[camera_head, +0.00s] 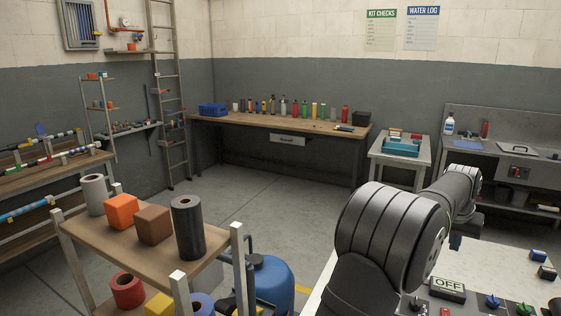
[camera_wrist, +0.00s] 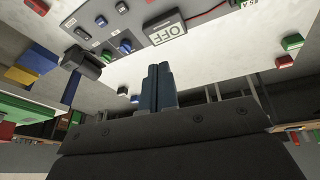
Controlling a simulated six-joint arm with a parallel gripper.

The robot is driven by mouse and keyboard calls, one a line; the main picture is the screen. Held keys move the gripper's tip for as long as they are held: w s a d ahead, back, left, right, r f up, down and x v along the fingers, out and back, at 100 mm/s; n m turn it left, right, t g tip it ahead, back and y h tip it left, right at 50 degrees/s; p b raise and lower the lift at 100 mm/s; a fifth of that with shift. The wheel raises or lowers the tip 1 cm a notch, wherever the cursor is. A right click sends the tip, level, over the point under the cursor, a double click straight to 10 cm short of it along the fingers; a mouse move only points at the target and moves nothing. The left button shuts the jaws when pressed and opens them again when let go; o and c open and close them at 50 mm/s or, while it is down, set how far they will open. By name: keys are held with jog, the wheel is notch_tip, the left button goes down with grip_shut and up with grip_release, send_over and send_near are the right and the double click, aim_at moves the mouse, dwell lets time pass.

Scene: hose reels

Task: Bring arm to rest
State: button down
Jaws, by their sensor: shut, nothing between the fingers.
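My gripper (camera_wrist: 157,72) shows in the wrist view with its two dark blue fingers side by side and touching, nothing between them. It is pointed toward a pale bench top (camera_wrist: 215,60) and a grey control panel (camera_wrist: 140,14) with an OFF sign (camera_wrist: 167,34). I cannot tell the exact gap between the fingertips and the panel. The OFF sign also shows in the head view (camera_head: 447,288) beside the arm.
Blue (camera_head: 493,300) and green (camera_head: 523,310) knobs stand on the panel close to my arm. A wooden-topped cart (camera_head: 130,250) with rolls and blocks stands at left, a blue tank (camera_head: 272,283) beside it. The floor (camera_head: 245,200) in the middle is clear.

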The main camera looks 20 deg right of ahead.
jog(key=shift+a+r+n+h, duration=0.15)
jog(key=shift+a+r, duration=0.1)
jog(key=shift+r, duration=0.35)
jog(key=shift+a+r+n+h, duration=0.1)
jog(key=shift+a+r, duration=0.15)
jog(key=shift+r, duration=0.35)
jog(key=shift+a+r+n+h, duration=0.15)
jog(key=shift+a+r, duration=0.1)
jog(key=shift+r, duration=0.35)
jog(key=c, duration=2.2)
grip_release()
